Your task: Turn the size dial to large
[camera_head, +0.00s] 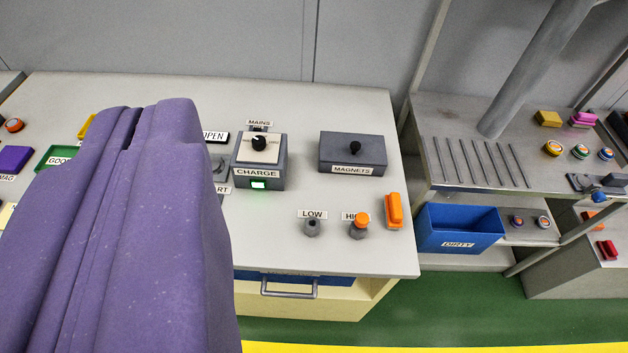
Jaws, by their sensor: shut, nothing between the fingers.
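My gripper (136,122) is the large purple shape filling the left of the view. Its fingers are together and hold nothing. I see no dial labelled for size. A grey box marked CHARGE (258,172) stands on the bench right of my gripper, apart from it. It has a black knob with a white pointer mark (259,143) on a pale top, and a lit green display (258,184). My gripper hides much of the bench's left part.
The pale bench (350,255) carries posts marked LOW (312,227) and HIGH, the latter with an orange top (362,219), and an orange block (394,210). A blue DIRTY bin (458,229) and a rack (490,150) stand right. The bench's front right is clear.

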